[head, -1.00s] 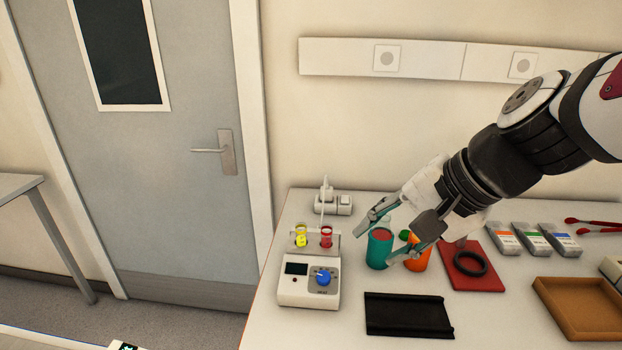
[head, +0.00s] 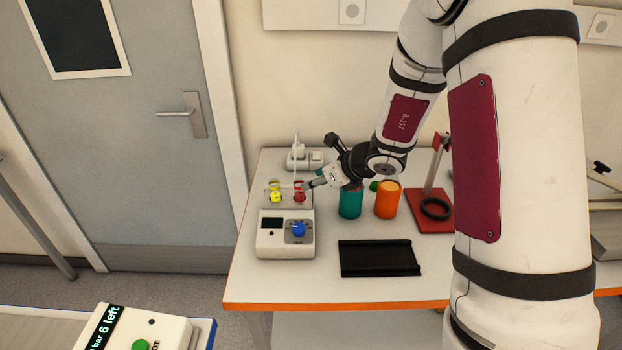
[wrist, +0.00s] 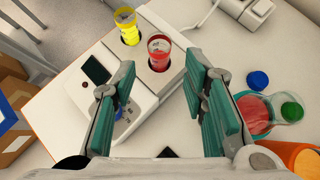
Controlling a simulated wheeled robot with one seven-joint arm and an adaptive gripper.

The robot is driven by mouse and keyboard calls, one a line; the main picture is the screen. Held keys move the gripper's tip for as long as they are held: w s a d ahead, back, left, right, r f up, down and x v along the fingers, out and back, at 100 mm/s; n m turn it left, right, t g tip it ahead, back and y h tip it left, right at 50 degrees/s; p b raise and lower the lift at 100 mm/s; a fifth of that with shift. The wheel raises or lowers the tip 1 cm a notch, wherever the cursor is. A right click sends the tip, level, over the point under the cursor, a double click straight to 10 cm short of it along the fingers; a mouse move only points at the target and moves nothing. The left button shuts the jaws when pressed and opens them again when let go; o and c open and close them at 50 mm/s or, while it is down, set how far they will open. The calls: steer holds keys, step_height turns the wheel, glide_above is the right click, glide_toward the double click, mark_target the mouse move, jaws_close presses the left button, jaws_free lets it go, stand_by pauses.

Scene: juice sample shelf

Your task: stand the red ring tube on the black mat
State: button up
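The red ring tube (head: 299,192) stands in the right hole of the white device (head: 284,244). It also shows in the wrist view (wrist: 159,57), with red contents and its top facing the camera. My gripper (head: 309,184) is just right of the tube in the head view. In the wrist view my gripper (wrist: 158,82) is open, with its teal-padded fingers spread on either side of the tube's line and nothing between them. The black mat (head: 378,259) lies empty on the table, right of the device, with raised side edges.
A yellow tube (head: 276,195) stands beside the red one. A teal container (head: 350,203) and an orange container (head: 387,201) stand right of the device. A red-based stand (head: 428,221) is further right. White plugs (head: 304,158) sit behind. Table in front of the mat is clear.

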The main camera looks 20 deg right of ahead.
mark_target(299, 186)
steer(key=b+x, duration=0.6)
steer(key=x, duration=0.3)
steer(key=shift+s, duration=0.1)
steer(key=shift+r, duration=0.1)
steer(key=shift+c, duration=0.6)
jaws_close()
